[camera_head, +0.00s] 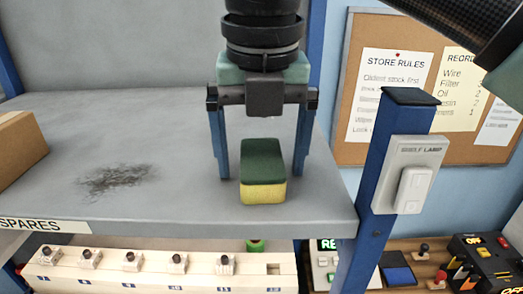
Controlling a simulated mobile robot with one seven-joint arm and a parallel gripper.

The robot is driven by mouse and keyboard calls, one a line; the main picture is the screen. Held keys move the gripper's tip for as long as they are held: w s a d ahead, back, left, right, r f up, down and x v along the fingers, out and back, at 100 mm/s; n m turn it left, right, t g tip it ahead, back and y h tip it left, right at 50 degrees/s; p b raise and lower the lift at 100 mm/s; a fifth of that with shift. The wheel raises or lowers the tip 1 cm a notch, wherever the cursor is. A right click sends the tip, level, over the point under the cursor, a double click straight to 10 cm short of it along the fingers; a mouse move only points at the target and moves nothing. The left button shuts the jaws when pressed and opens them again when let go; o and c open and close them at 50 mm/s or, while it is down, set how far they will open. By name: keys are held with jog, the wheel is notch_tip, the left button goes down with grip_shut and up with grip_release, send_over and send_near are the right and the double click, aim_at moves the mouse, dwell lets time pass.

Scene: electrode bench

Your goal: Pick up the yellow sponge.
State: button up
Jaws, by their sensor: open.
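The yellow sponge (263,192) has a dark green top layer and lies on the grey shelf (190,190) near its front edge, towards the right end. My gripper (260,172) hangs pointing down with its two blue fingers wide apart. In the picture the sponge shows between the fingers, with a gap on each side. The right finger's lower end reaches beside the sponge. I cannot tell the exact depth between the fingers and the sponge.
A cardboard box (18,146) stands at the shelf's left. A blue post (385,165) with a shelf lamp switch (411,178) rises at the right. Below the shelf are a white numbered strip (150,272) and a control panel. The shelf's middle is free, with a dark smudge.

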aim_at(262, 156)
jog(key=shift+f, duration=0.15)
jog(key=shift+f, duration=0.1)
jog(key=c, duration=1.4)
notch_tip(262, 156, up, 10)
jog(key=p, duration=0.6)
jog(key=shift+r, duration=0.25)
